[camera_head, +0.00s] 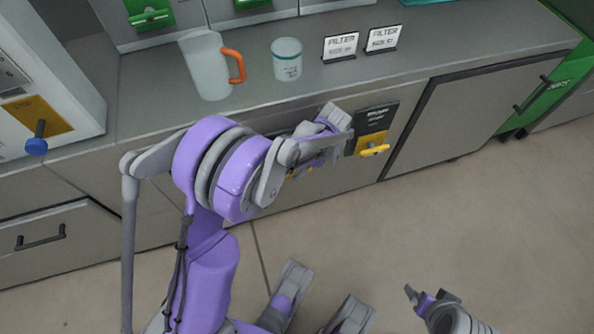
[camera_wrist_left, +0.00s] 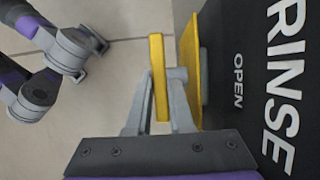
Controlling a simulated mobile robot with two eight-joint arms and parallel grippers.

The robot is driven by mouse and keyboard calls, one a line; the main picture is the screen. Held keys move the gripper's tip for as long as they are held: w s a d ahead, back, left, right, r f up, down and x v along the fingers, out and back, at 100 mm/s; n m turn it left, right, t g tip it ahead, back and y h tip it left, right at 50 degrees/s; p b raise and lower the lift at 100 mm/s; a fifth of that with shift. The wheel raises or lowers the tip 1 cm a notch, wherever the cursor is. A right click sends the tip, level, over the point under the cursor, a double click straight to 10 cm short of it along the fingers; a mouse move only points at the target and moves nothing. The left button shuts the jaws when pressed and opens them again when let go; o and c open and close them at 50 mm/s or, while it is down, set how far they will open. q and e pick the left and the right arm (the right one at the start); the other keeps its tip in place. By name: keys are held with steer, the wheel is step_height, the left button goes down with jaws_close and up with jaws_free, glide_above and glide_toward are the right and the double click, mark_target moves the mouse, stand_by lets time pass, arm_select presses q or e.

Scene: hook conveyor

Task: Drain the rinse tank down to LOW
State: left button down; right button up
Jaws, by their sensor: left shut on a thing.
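A yellow valve handle (camera_wrist_left: 158,78) stands upright between the fingers of my left gripper (camera_wrist_left: 157,100), which is shut on it. Behind it is a yellow plate (camera_wrist_left: 191,70) on a dark panel (camera_wrist_left: 255,60) lettered RINSE and OPEN. In the head view my left gripper (camera_head: 305,160) is at the cabinet front, and my own arm hides most of the handle and panel. Part of what seems to be my right gripper (camera_head: 425,298) shows low at right, away from the cabinet, too small to tell its jaws. I cannot make out a tank level.
A second dark panel (camera_head: 376,118) with a yellow handle (camera_head: 374,150) is just right of my left gripper. On the counter (camera_head: 470,45) stand a clear jug (camera_head: 206,66) with an orange handle, a cup (camera_head: 287,60) and two FILTER signs (camera_head: 340,46). The floor (camera_head: 480,220) at right is clear.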

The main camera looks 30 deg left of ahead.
stand_by(0.3)
arm_select(q)
steer(key=c, duration=0.8)
jaws_free()
steer(key=p+v, duration=0.2)
steer(key=v, duration=0.9)
steer(key=shift+p, duration=0.4)
steer(key=shift+f, duration=0.1)
